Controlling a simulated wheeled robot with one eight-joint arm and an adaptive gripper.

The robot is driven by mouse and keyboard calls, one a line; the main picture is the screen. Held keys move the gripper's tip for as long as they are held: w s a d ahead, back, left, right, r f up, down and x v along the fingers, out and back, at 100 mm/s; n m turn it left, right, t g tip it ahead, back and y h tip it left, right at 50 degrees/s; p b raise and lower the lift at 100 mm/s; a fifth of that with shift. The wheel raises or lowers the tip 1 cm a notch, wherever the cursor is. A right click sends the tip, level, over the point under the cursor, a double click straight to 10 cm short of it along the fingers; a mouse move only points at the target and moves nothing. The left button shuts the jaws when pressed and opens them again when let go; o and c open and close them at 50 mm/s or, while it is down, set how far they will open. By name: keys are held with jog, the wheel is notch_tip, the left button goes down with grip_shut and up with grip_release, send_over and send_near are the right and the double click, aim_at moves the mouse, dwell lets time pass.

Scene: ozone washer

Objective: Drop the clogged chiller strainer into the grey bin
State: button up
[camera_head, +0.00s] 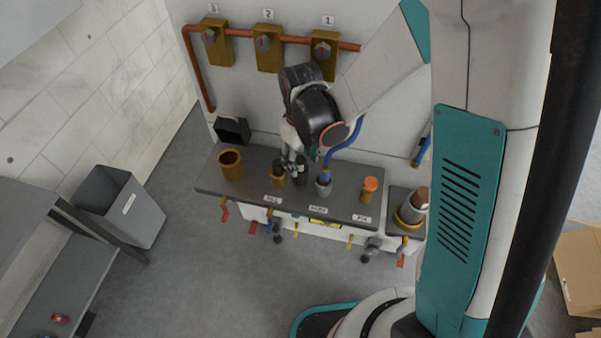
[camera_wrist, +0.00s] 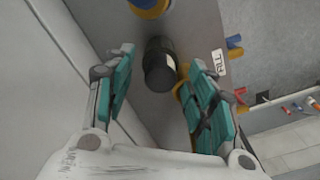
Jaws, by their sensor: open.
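The grey bin (camera_head: 117,208) stands open on the floor at left in the head view, tilted-looking, with a white label. My gripper (camera_head: 291,165) is over the dark shelf, its fingers pointing down. In the wrist view my gripper (camera_wrist: 160,60) is open, and a black cylinder with a pale band (camera_wrist: 159,70) shows between its fingers; contact cannot be told. The cylinder also shows beside the fingers in the head view (camera_head: 301,171). Nothing names the strainer, so I cannot tell whether this cylinder is it. A brass fitting (camera_wrist: 181,92) is partly hidden behind the right finger.
The shelf (camera_head: 205,180) also carries a brass cup (camera_head: 231,164), a grey cup with a blue hose (camera_head: 324,188) and an orange-capped fitting (camera_head: 369,190). Open floor lies between shelf and bin.

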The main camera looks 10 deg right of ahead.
jog(key=shift+f, duration=0.85)
jog(key=shift+r, duration=0.1)
jog(key=shift+s, duration=0.1)
grip_shut()
jog(key=shift+r, duration=0.15)
